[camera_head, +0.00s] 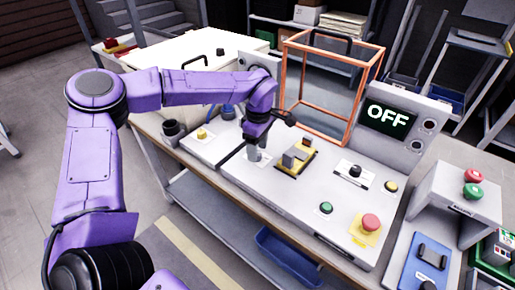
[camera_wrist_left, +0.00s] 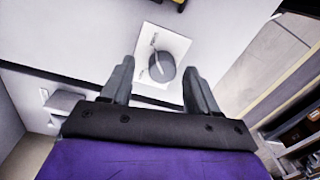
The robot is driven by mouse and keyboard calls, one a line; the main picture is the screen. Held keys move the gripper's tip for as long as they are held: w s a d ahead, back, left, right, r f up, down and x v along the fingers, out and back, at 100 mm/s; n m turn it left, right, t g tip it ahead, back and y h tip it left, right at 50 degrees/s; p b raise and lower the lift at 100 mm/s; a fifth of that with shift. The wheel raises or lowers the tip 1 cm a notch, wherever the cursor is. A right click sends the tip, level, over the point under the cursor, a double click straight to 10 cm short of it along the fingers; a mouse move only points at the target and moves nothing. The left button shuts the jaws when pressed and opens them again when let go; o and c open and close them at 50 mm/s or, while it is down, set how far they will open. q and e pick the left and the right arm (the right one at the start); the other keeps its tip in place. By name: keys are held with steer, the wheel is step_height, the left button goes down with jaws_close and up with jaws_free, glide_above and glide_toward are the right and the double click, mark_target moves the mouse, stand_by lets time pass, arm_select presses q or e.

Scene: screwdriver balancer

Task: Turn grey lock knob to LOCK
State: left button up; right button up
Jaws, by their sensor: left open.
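The grey lock knob (camera_wrist_left: 162,70) is round with a pale pointer line on top and sits on a white label plate (camera_wrist_left: 178,46) with small lettering, too blurred to read. My left gripper (camera_wrist_left: 158,72) is open, with one finger on each side of the knob in the wrist view; I cannot tell whether they touch it. In the head view my left gripper (camera_head: 256,158) points down over the left part of the grey console (camera_head: 283,190), and the knob is hidden there. My right gripper is out of view.
An orange frame guard (camera_head: 283,75) stands behind. A yellow-based fixture (camera_head: 295,158) is just right of my gripper. Farther right are a black knob (camera_head: 355,171), a green button (camera_head: 325,208), a red button (camera_head: 371,222) and a display (camera_head: 387,120) reading OFF.

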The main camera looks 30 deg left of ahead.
arm_select(q)
steer(key=shift+s+f, duration=0.2)
steer(key=shift+f, duration=0.15)
steer(key=c, duration=1)
steer(key=shift+c, duration=0.2)
